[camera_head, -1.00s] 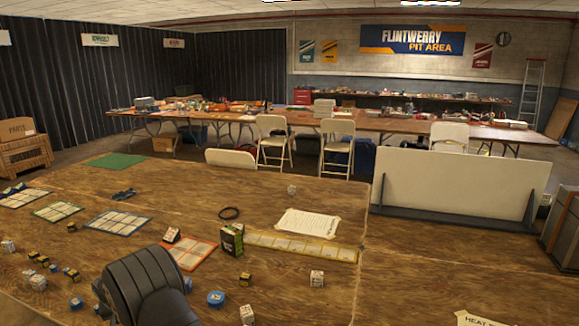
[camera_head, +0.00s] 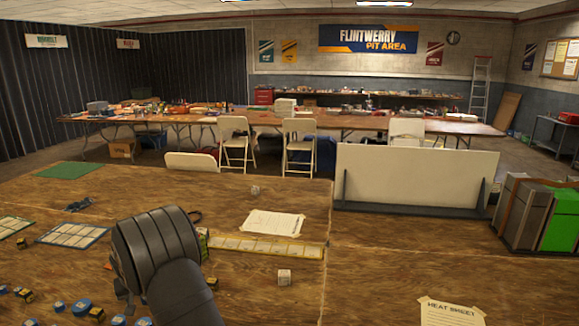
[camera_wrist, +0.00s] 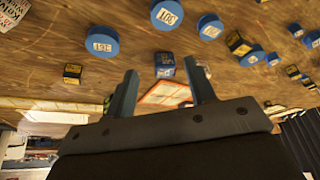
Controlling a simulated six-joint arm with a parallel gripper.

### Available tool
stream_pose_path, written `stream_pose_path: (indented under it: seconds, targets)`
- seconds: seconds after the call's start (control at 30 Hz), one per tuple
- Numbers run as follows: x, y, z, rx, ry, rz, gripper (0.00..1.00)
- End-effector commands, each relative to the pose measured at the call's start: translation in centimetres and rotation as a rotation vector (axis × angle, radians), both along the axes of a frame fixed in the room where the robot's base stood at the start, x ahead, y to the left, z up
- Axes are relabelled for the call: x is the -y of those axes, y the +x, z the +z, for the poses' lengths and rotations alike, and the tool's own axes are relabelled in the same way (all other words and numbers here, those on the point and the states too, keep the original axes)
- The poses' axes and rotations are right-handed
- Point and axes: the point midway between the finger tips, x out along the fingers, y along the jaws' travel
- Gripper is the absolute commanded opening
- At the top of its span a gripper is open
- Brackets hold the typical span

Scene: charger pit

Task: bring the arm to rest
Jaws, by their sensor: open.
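My gripper (camera_wrist: 160,66) is open in the wrist view, with its two fingers apart. A blue block (camera_wrist: 165,66) shows between the fingertips, and an orange-edged card (camera_wrist: 166,94) lies on the table beyond. I cannot tell how far they are from the fingers. In the head view my dark rounded wrist is above the wooden table (camera_head: 380,265) at the lower left, and the fingers are mostly hidden behind it.
Blue discs (camera_wrist: 167,14) and small blocks lie on the table. A white cube (camera_head: 284,277), a taped paper sheet (camera_head: 272,224) and a yellow-edged strip (camera_head: 268,247) are right of my arm. A white panel (camera_head: 415,178) stands at the table's back. The right front is mostly clear.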

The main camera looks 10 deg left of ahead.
Motion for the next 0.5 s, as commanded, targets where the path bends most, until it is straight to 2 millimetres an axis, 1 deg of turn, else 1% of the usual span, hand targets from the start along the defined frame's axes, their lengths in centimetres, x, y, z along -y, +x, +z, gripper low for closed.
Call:
stream_pose_path:
  seconds: [0.03, 0.1, 0.5]
  targets:
    - [0.7, 0.9, 0.0, -0.001, -0.001, -0.018, 0.50]
    - [1.6, 2.0, -0.1, -0.001, 0.000, -0.040, 0.50]
    - [7.0, 8.0, -0.1, -0.001, -0.002, -0.162, 0.50]
